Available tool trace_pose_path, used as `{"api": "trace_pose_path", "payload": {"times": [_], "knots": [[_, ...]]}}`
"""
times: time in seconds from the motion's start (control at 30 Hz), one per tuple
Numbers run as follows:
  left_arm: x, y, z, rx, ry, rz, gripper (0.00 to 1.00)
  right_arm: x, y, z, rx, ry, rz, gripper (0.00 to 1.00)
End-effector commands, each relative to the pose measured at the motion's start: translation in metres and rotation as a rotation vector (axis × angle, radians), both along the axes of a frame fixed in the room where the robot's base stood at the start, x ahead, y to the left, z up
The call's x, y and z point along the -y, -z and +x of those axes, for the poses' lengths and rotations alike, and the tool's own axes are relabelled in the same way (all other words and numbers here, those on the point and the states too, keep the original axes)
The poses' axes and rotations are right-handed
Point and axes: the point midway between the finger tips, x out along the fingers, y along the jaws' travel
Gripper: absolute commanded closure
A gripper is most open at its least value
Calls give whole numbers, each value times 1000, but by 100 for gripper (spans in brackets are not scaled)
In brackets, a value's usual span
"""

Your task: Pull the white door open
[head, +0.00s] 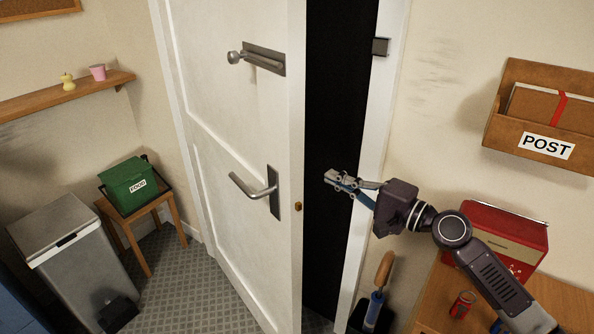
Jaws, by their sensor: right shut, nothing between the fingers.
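The white door (240,137) stands ajar in the middle of the head view, with a dark gap between its free edge and the white frame (372,140) on the right. A grey lever handle (256,188) sits on its face. A bolt (262,58) is fixed higher up, and a small brass latch (298,206) shows on the door's edge. My right gripper (330,180) is shut and empty. It appears in front of the dark gap, just right of the door's edge and apart from the handle. My left gripper is not in view.
A steel pedal bin (75,250) and a green food box (130,184) on a wooden stool (168,215) stand left of the door. At right are a POST rack (545,110), a red bread box (505,232) and a can (462,304) on a wooden table (436,312).

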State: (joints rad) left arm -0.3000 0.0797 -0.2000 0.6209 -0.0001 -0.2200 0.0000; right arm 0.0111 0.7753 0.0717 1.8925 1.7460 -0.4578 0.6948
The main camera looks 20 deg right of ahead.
Motion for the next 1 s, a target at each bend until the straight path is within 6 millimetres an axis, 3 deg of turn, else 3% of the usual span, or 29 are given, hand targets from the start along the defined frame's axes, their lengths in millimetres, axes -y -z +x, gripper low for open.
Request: {"api": "trace_pose_path", "payload": {"times": [0.43,0.7,1.0], "knots": [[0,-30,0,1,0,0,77,-41,-4,66,1,-2,0,100],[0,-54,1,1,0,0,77,-71,-2,54,-2,-3,-2,100],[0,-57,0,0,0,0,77,-78,1,51,-2,-2,-3,100]]}}
